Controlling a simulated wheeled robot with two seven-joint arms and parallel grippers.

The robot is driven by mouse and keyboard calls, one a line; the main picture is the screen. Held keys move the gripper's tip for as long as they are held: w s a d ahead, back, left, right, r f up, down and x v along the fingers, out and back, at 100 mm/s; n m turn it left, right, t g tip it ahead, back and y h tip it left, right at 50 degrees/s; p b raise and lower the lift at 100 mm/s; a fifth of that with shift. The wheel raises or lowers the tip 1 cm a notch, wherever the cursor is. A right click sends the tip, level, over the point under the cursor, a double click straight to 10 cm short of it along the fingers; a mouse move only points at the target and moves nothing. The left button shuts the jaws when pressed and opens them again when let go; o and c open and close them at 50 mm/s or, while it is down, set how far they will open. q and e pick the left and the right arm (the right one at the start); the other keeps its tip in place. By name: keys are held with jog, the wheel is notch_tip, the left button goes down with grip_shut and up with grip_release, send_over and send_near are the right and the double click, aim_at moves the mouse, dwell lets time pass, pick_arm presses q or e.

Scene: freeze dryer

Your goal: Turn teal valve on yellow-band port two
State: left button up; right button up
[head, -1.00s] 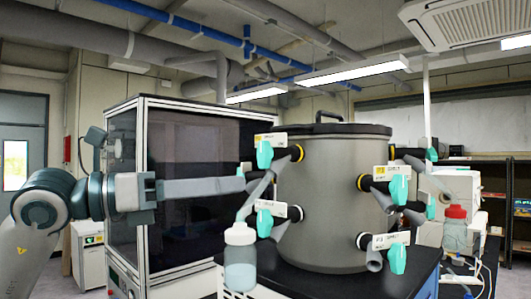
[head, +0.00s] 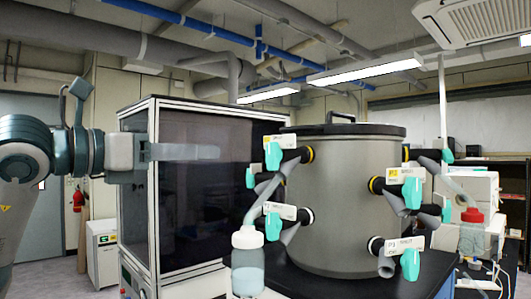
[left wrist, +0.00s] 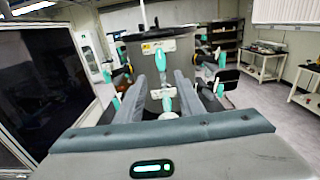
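The grey drum (head: 335,225) carries several ports with teal valves and white tags. One teal valve (head: 412,190) hangs at a yellow-banded port (head: 376,184) on the drum's right front, its tag marked yellow. Another teal valve (head: 273,155) is at the upper left, on a port with a yellow-orange band (head: 309,155). The port numbers are too small to read surely. My left gripper (head: 215,152) points right, left of the valves and touching none. In the left wrist view its fingers (left wrist: 163,85) are apart and empty, with a teal valve (left wrist: 160,61) beyond. My right gripper is not in view.
A dark-windowed cabinet (head: 190,210) stands behind my left gripper. The drum stands on a dark-topped bench (head: 300,283). Shelves stand at far right.

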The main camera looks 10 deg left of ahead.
aim_at(269, 153)
pick_arm(q)
jog(key=p+x, duration=0.4)
jog(key=x, duration=0.3)
jog(key=p+x, duration=0.4)
jog(key=x, duration=0.4)
jog(key=shift+w+d+r, duration=0.2)
jog(key=shift+d, duration=0.05)
jog(key=shift+w+d+f, duration=0.1)
jog(key=shift+w+d, duration=0.15)
jog(key=shift+w, duration=0.15)
grip_shut()
